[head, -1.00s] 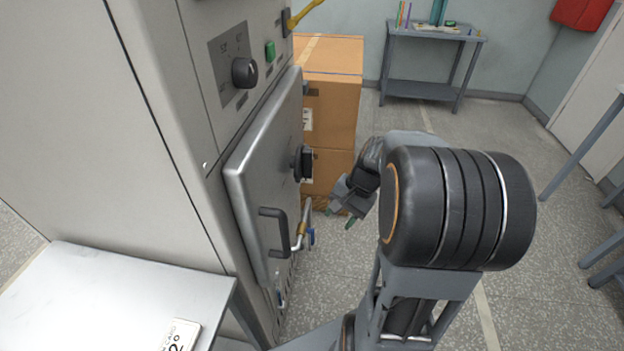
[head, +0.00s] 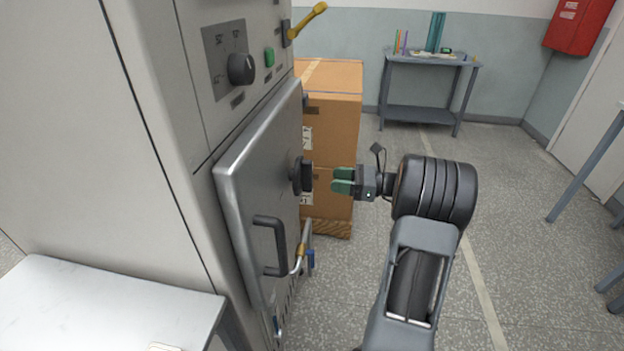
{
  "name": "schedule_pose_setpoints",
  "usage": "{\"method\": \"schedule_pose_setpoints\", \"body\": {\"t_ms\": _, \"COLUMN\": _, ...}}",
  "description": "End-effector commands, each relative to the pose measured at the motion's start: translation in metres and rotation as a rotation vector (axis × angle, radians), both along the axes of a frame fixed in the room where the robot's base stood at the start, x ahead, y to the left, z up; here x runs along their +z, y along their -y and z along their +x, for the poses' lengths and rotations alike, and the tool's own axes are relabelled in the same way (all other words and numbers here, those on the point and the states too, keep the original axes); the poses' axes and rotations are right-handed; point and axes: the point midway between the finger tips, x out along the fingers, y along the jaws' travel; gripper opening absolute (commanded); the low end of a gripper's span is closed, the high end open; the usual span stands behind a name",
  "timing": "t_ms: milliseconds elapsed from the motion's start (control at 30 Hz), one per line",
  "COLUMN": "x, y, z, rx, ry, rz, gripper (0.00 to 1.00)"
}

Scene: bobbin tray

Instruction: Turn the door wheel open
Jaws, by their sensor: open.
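The door wheel (head: 302,175) is a dark knob on the right part of the grey metal cabinet door (head: 262,165). I see it nearly edge-on, so its turn angle is hard to tell. The door appears closed against the cabinet. A dark bar handle (head: 272,246) sits lower on the same door. My gripper (head: 342,181) is open, with green fingertips pointing left toward the wheel. A small gap shows between the fingertips and the wheel, and nothing is between the fingers.
Stacked cardboard boxes (head: 335,120) stand on a pallet behind the gripper. A metal side table (head: 110,300) is at lower left.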

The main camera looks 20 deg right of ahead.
Motion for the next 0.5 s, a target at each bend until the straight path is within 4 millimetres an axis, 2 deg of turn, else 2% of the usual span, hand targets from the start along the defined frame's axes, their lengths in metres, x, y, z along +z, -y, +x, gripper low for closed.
{"method": "schedule_pose_setpoints", "body": {"t_ms": 33, "x": -0.001, "y": -0.010, "z": 0.006, "rx": 0.004, "ry": 0.000, "rz": -0.001, "gripper": 0.49}}
{"method": "schedule_pose_setpoints", "body": {"t_ms": 200, "x": -0.001, "y": -0.034, "z": 0.023, "rx": 0.004, "ry": 0.001, "rz": -0.003, "gripper": 0.49}}
{"method": "schedule_pose_setpoints", "body": {"t_ms": 500, "x": 0.000, "y": -0.060, "z": 0.040, "rx": 0.001, "ry": 0.000, "rz": -0.002, "gripper": 0.49}}
